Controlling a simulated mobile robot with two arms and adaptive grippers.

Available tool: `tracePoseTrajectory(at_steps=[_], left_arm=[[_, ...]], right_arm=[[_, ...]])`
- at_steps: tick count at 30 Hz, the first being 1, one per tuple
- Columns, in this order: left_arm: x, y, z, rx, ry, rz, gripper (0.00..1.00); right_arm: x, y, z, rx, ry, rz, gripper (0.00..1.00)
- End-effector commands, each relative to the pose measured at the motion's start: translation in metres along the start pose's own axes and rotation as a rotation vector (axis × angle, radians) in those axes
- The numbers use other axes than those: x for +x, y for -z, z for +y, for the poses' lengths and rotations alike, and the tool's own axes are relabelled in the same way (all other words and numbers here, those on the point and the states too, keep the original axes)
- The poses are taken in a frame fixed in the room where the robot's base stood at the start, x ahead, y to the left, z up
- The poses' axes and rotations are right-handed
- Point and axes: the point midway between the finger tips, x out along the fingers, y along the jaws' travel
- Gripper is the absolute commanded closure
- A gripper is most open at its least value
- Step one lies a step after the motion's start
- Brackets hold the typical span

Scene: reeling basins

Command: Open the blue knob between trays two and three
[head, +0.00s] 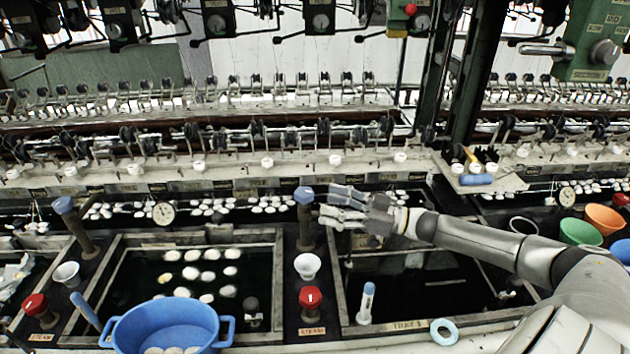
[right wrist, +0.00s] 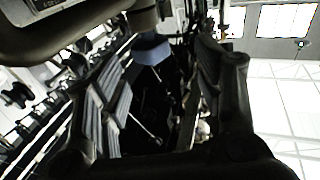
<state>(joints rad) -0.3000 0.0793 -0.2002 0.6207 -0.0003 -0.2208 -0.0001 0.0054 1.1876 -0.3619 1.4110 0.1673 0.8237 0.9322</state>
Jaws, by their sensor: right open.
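The blue knob (head: 304,194) tops a dark upright post (head: 306,235) on the strip between two dark basin trays. The tray on its left (head: 279,270) holds white cocoons; the one on its right (head: 335,290) has a label on its front rim. My right gripper (head: 328,206) is open just right of the blue knob, with its fingers pointing left towards it. In the right wrist view, the blue knob (right wrist: 150,48) shows near the far end of the gap between the open fingers. I cannot tell if they touch it. My left gripper is out of view.
A red steam knob (head: 310,297) and a white cup (head: 307,266) stand on the same strip, nearer me. Another blue knob (head: 63,205) stands at far left. A blue basin (head: 165,325) is in front. Green (head: 580,232) and orange (head: 605,218) bowls are at right.

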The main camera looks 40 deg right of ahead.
Motion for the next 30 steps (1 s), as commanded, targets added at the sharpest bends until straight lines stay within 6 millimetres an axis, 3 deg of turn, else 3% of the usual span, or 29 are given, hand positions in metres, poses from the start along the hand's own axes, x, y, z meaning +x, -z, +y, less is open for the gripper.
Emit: tracePoseTrajectory(at_steps=[1, 9, 17, 30], left_arm=[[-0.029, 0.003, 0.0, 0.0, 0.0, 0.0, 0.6], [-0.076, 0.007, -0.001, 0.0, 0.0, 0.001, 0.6], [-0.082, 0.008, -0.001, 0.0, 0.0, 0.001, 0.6], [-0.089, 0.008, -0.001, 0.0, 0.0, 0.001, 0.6]], right_arm=[[0.004, 0.013, -0.011, 0.014, -0.051, 0.008, 0.39], [-0.012, 0.015, -0.026, 0.002, -0.307, -0.044, 0.39], [-0.021, 0.01, -0.025, -0.009, -0.375, -0.079, 0.39], [0.026, 0.008, -0.007, -0.009, -0.372, -0.076, 0.39]])
